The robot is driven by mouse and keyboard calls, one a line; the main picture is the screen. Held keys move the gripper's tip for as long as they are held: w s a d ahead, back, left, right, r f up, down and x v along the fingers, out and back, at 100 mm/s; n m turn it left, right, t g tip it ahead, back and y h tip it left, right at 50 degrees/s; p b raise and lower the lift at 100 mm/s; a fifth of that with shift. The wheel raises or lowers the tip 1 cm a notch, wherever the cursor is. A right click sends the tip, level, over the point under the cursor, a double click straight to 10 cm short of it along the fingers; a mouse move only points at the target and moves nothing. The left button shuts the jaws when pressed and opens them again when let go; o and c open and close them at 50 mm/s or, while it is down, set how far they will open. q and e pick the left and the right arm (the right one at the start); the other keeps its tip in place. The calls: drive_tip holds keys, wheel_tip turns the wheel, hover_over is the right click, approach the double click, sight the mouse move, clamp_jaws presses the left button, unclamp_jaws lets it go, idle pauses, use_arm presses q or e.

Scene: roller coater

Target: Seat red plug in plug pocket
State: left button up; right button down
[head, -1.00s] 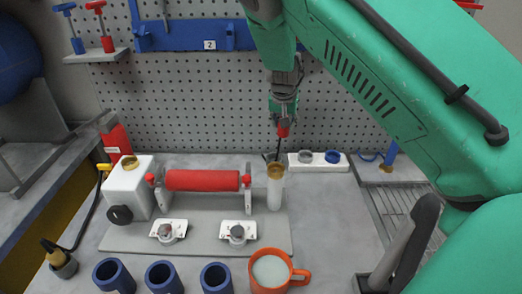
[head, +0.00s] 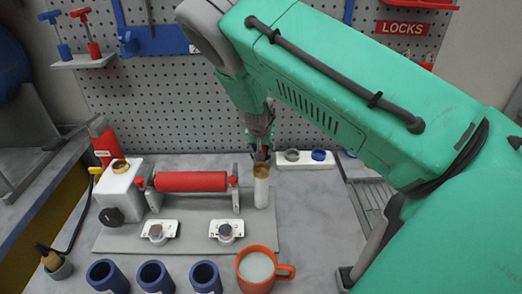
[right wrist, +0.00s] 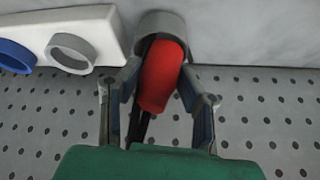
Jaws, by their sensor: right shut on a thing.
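My right gripper (head: 260,152) is just above the brass-coloured top of an upright white cylinder (head: 261,192) in the head view. In the right wrist view the right gripper (right wrist: 160,100) is shut on the red plug (right wrist: 163,75), which lies between its fingers. The far end of the plug is at a grey ring-shaped opening (right wrist: 160,22); I cannot tell how far it is inside. The plug is hidden by the gripper in the head view. My left gripper is not in view.
A white block (head: 305,166) with a grey ring and a blue ring (head: 321,155) stands right of the cylinder, against the pegboard (head: 170,110). A red roller (head: 190,181) lies to the left. An orange mug (head: 258,268) and several blue cups stand in front.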

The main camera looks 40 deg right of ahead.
drive_tip(key=shift+s+d+f, duration=0.1)
drive_tip(key=shift+s+f, duration=0.05)
drive_tip(key=shift+f, duration=0.25)
drive_tip(key=shift+s+d+f, duration=0.1)
drive_tip(key=shift+f, duration=0.3)
drive_tip(key=shift+s+a+f+b, duration=0.1)
drive_tip(key=shift+a+f+b, duration=0.2)
drive_tip(key=shift+a+f, duration=0.2)
drive_tip(key=c, duration=1.3)
unclamp_jaws()
drive_tip(key=shift+c, duration=0.2)
drive_tip(key=shift+o, duration=1)
drive_tip(key=shift+f, duration=0.1)
drive_tip(key=shift+w+d+f, duration=0.15)
drive_tip(key=shift+w+d, duration=0.05)
drive_tip(key=shift+w+a+r, duration=0.1)
drive_tip(key=shift+r, duration=0.2)
drive_tip(key=shift+r, duration=0.2)
